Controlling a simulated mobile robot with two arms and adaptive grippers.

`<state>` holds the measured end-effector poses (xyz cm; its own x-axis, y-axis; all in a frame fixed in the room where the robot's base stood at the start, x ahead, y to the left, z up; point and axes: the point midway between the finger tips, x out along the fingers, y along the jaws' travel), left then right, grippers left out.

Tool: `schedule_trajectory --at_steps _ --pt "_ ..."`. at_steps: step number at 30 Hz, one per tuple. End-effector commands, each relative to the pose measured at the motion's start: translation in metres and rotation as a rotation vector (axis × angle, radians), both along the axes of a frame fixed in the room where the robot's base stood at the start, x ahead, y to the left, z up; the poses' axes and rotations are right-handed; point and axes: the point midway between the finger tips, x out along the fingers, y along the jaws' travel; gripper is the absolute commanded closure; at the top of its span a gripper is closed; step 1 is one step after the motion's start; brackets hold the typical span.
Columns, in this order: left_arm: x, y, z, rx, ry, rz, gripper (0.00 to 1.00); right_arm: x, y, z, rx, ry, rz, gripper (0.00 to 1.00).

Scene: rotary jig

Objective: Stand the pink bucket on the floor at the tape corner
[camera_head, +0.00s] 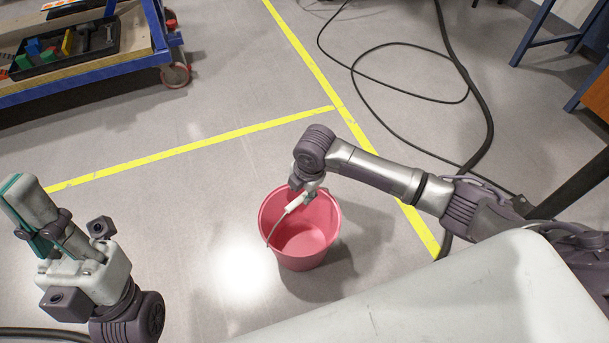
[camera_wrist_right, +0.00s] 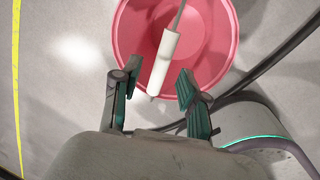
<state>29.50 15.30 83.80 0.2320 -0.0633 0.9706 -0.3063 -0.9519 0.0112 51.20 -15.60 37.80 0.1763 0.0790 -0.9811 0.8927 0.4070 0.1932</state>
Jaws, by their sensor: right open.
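The pink bucket (camera_head: 301,238) appears to stand upright on the floor, on the near side of the yellow tape junction (camera_head: 333,107). The bucket looks empty, and its wire handle has a white grip (camera_head: 295,202). My right gripper (camera_head: 304,190) is over the bucket's far rim. In the right wrist view its open fingers (camera_wrist_right: 158,82) lie on either side of the white grip (camera_wrist_right: 163,62), with the bucket (camera_wrist_right: 205,25) beyond. Whether they touch the grip is unclear. My left gripper (camera_head: 27,205) is at the far left, away from the bucket; its jaw opening is unclear.
A blue cart (camera_head: 100,65) bearing a black tray (camera_head: 108,47) of tools stands at the upper left. Black cables (camera_head: 470,90) curl over the floor at the right. Blue-legged furniture (camera_head: 535,30) is at the upper right.

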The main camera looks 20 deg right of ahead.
Motion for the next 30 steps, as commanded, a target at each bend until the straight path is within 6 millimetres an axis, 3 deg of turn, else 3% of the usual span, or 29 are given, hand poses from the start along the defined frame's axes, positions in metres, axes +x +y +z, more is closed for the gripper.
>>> schedule_trajectory --at_steps 1,9,15,20,23,26,28,30 --pt "0.009 -0.002 0.004 0.017 0.052 0.003 1.0 -0.002 -0.001 0.013 0.0 -0.001 0.001 0.56" --pt "0.067 -0.014 -0.02 0.126 0.4 0.021 1.0 -0.007 -0.003 0.043 0.0 0.0 0.0 0.56" --pt "0.09 -0.017 -0.04 0.175 0.566 0.029 1.0 -0.01 -0.005 0.057 0.001 -0.001 -0.001 0.56" --pt "0.097 -0.018 -0.048 0.191 0.621 0.032 1.0 -0.011 0.004 0.061 0.029 -0.015 -0.01 0.56" --pt "0.098 -0.018 -0.049 0.194 0.628 0.032 1.0 -0.013 0.042 0.065 0.171 -0.095 -0.062 0.56" --pt "0.098 -0.018 -0.049 0.194 0.627 0.032 1.0 -0.014 0.103 0.092 0.466 -0.229 -0.191 0.56" --pt "0.098 -0.018 -0.049 0.194 0.627 0.032 1.0 -0.016 0.138 0.133 0.747 -0.335 -0.325 0.56" --pt "0.097 -0.018 -0.049 0.194 0.627 0.032 1.0 -0.018 0.152 0.188 1.042 -0.434 -0.469 0.56"
